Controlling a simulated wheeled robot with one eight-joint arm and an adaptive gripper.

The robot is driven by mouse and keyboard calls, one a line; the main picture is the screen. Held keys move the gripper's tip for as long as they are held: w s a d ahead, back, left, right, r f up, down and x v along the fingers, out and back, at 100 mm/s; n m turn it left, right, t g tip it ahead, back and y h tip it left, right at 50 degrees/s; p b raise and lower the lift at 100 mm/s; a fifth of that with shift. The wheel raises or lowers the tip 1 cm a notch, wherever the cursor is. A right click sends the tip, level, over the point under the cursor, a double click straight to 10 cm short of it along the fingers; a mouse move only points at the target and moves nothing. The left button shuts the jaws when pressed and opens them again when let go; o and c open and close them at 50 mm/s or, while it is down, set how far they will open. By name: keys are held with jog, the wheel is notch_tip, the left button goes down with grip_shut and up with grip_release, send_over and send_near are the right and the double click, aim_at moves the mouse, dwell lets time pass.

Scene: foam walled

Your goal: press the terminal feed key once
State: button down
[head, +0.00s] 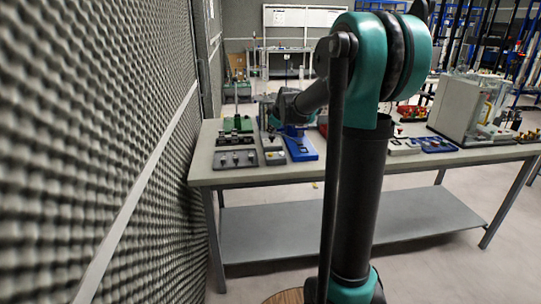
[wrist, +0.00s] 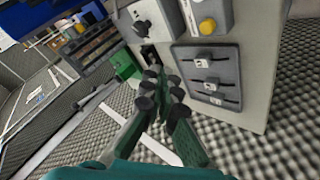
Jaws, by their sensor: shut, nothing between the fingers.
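In the wrist view my gripper (wrist: 160,92) has its two dark-padded green fingers together with nothing held. A round yellow button (wrist: 207,25) is on the panel, up and right of the fingertips. I cannot tell which part is the terminal feed key. In the head view the fingertips are not clear, hidden around my wrist.
A long grey workbench (head: 240,178) carries a blue unit (head: 304,149), a dark panel with knobs (head: 236,159) and a large beige box (head: 459,108) at the right. A foam-covered wall (head: 80,130) stands close on the left.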

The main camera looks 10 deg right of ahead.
aim_at(271, 155)
jog(key=shift+f, duration=4)
jog(key=shift+f, duration=0.2)
jog(key=shift+f, duration=0.2)
jog(key=shift+f, duration=0.55)
jog(key=shift+r, duration=0.95)
jog(key=shift+r, duration=0.1)
jog(key=shift+r, duration=2.45)
